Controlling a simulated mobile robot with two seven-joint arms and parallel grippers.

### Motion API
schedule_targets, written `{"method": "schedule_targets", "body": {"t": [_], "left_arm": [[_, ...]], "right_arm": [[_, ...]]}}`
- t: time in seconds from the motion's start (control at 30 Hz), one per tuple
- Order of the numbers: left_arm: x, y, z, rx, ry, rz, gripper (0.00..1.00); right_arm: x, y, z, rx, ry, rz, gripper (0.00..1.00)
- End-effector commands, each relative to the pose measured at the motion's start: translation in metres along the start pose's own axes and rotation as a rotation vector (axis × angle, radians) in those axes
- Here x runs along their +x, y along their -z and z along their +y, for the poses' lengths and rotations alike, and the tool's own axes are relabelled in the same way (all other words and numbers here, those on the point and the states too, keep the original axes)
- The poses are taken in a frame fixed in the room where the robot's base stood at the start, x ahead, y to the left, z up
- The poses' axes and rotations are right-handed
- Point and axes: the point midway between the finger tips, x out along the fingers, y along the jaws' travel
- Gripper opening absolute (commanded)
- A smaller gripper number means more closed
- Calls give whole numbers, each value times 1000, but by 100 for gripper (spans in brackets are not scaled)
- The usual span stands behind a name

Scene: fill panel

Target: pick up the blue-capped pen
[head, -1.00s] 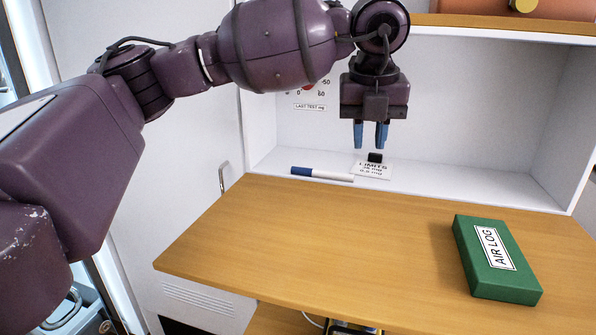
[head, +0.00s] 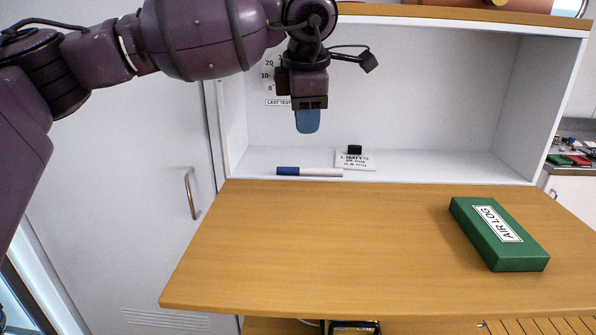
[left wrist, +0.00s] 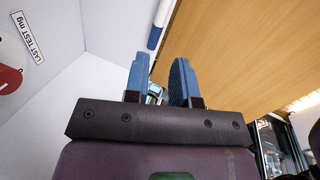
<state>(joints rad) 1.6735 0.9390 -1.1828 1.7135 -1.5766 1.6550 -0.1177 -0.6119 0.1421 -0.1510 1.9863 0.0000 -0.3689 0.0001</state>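The pen (head: 310,172) lies flat on the white floor of the open compartment, just behind the wooden desk's back edge. Its blue cap (head: 288,171) points left and its white barrel points right. My left gripper (head: 307,128) hangs above the pen, pointing down and apart from it; the head view sees its blue fingers edge-on. In the left wrist view, the two fingers (left wrist: 160,65) stand apart with no object held between them. The pen's blue cap (left wrist: 155,37) shows there beyond the fingertips, with part of the barrel cut off by the top edge. My right gripper is not in view.
A small white LIMITS card (head: 356,162) with a black clip stands right of the pen. A green AIR LOG box (head: 499,234) lies on the desk's right. The compartment's left wall (head: 236,120) and top shelf (head: 450,14) bound the space. The desk's middle (head: 330,240) is clear.

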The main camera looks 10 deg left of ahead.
Motion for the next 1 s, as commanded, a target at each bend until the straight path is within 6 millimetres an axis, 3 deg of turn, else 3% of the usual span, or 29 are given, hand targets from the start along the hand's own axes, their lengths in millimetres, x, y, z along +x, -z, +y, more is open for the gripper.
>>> {"method": "schedule_targets", "body": {"t": [0.13, 0.33, 1.0], "left_arm": [[0, -1, 0, 121, -1, -3, 24], [7, 0, 0, 159, 1, -2, 24], [83, -2, -2, 156, 2, -2, 24]], "right_arm": [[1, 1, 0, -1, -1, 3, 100], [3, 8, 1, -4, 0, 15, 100], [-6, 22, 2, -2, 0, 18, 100]]}}
